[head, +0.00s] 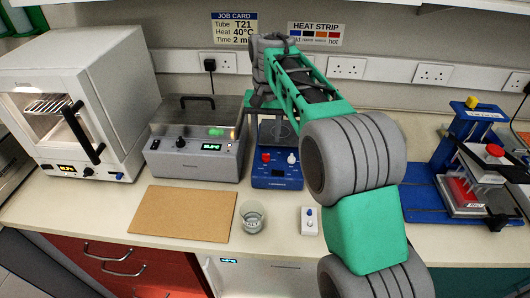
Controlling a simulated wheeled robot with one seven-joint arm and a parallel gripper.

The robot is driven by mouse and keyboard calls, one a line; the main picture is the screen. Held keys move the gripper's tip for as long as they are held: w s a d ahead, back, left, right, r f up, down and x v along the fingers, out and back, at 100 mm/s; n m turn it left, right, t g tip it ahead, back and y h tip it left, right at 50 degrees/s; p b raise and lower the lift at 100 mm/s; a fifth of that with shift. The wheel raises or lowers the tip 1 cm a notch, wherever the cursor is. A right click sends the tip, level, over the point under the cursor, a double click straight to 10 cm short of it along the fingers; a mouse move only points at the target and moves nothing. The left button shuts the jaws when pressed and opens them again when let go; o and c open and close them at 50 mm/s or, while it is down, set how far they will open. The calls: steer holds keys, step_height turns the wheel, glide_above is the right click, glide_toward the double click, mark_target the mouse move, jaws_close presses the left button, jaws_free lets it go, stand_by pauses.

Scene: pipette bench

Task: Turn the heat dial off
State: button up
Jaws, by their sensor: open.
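A blue bench unit (278,178) stands at the back of the bench, with a red knob (266,157) and a white knob (292,158) on its front above a small display. Which knob is the heat dial cannot be read from its label. My gripper (272,118) is open above and behind the knobs, at the end of my green and grey arm. Its fingertips are small and partly hidden, and I see no clear contact with either knob. The dial markings are too small to read.
A grey bath (200,163) with a lit display stands left of the blue unit, and a white oven (95,80) is farther left. A brown board (183,214), glass beaker (252,217) and small white switch box (309,221) lie in front. A blue stand (425,206) is at right.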

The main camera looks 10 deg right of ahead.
mark_target(266, 157)
step_height(266, 157, down, 8)
steer(key=shift+w+r+p, duration=0.1)
steer(key=shift+w+p, duration=0.05)
steer(key=shift+p, duration=0.35)
steer(key=shift+c, duration=0.3)
jaws_close()
